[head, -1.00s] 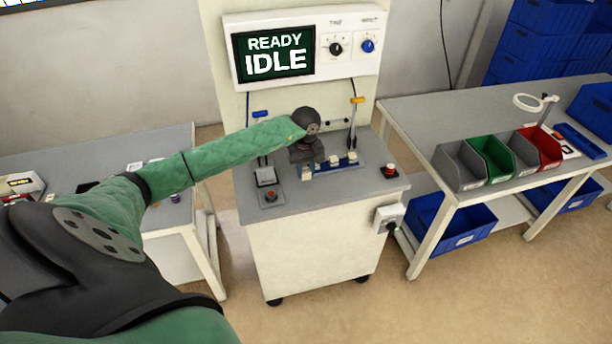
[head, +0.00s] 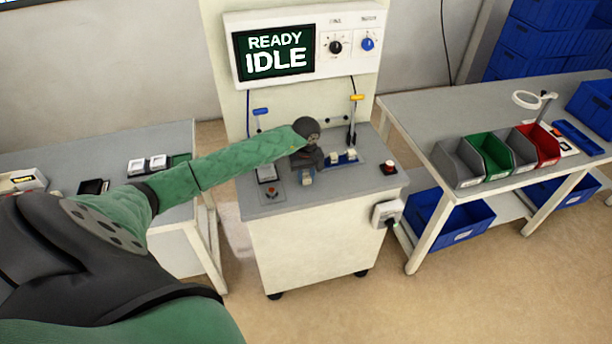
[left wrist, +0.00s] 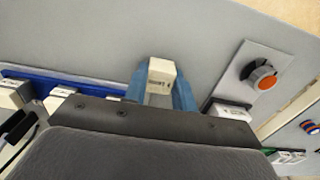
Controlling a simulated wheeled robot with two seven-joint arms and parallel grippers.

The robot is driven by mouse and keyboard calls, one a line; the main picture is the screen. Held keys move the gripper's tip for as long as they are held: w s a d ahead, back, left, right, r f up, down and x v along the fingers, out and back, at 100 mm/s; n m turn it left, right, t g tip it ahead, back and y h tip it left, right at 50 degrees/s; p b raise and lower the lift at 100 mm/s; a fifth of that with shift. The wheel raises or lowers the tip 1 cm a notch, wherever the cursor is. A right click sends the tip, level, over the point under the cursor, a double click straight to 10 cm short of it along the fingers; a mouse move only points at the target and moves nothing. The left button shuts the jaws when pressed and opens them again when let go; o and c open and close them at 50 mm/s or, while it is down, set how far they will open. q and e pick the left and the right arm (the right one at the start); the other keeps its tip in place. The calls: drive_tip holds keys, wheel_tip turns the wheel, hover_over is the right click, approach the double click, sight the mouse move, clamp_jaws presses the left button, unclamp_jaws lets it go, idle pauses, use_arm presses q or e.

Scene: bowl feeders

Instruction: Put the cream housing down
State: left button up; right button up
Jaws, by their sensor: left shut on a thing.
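My left gripper (head: 306,177) reaches over the grey top of the machine stand. My right gripper is not in view.
An orange-red button (head: 273,192) on a light plate is left of the gripper. Two levers, blue-handled (head: 261,112) and yellow-handled (head: 356,98), stand behind. A red button (head: 388,167) is at the right edge. The front strip of the grey top (head: 320,193) is clear.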

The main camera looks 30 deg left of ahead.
use_arm(q)
drive_tip(key=o, duration=0.9)
drive_tip(key=shift+o, duration=0.2)
drive_tip(key=shift+r, duration=0.1)
